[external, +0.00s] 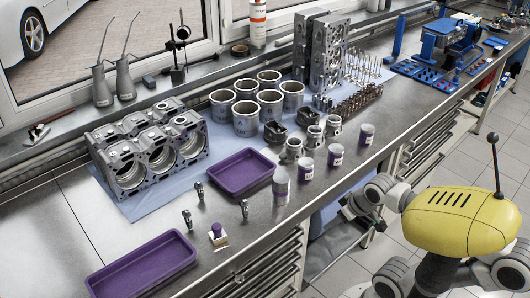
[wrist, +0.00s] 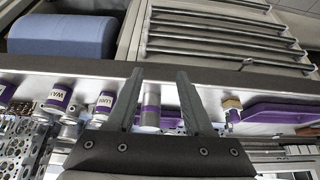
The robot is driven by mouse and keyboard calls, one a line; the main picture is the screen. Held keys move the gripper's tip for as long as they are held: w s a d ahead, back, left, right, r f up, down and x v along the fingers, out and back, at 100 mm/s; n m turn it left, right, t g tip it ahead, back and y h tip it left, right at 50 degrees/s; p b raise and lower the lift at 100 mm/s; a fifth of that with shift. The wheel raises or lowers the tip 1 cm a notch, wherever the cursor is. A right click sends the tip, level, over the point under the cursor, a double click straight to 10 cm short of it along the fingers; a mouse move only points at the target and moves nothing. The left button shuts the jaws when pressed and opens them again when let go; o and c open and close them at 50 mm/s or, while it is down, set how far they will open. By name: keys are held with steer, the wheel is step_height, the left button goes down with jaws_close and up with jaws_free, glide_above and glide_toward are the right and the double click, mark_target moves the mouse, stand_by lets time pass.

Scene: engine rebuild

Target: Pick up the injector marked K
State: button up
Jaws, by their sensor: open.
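Three small upright dark-and-metal pieces that look like injectors stand on the steel bench (external: 60,215) in the external view: one (external: 199,191) left of the small purple tray, one (external: 187,218) nearer the large tray, and one (external: 244,209) below the small tray. No letter is readable on any of them, so I cannot tell which is K. My gripper (external: 363,208) is at the bench's front edge, to their right and well apart from them. In the wrist view my gripper (wrist: 160,75) is open and empty, its two fingers spread. No injector is clearly visible there.
A small purple tray (external: 240,191) and a large purple tray (external: 140,277) lie on the bench. Engine block (external: 140,165) and cylinders (external: 246,118) stand behind.

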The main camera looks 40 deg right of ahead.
steer(key=shift+o, duration=0.9)
